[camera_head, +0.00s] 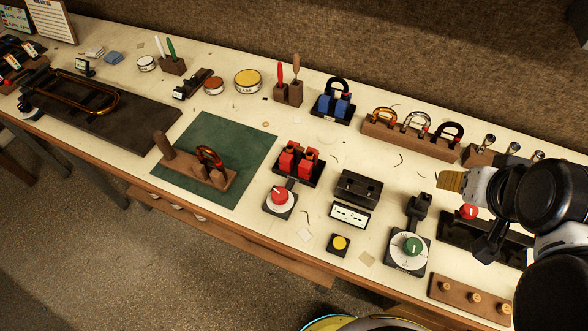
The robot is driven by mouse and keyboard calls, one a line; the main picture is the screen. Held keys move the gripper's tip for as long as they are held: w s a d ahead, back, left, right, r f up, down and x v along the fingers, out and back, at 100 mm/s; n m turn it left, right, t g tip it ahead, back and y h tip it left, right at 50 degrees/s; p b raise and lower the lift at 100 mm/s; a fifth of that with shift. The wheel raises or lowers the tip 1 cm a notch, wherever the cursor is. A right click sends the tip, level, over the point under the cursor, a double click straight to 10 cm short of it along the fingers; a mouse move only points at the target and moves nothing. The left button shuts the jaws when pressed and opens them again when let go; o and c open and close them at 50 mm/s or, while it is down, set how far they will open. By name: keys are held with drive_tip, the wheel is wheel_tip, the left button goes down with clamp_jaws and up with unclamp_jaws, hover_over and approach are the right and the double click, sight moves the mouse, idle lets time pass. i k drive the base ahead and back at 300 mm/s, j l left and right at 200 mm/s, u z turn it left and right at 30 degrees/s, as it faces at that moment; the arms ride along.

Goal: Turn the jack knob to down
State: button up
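Three knobs are in view, and no label I can read says which is the jack knob. A red knob (279,196) sits on a white dial, in front of a black stand with red blocks (299,161). A green knob (411,246) sits on a white dial, in front of a small black post (417,206). Another red knob (467,211) sits on a long black fixture (478,234), partly hidden by my arm. My gripper (468,209) is above the right of the bench, apart from the green knob. Its fingers are partly hidden, so its opening is unclear.
A yellow button (340,243) and a small display (349,214) stand between the two dials. A wooden strip with brass pegs (470,296) lies at the front right. A green mat (240,140) bears a wooden stand (193,173). Racks and tins line the back.

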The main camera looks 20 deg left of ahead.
sight(279, 195)
drive_tip(key=u, duration=1.5)
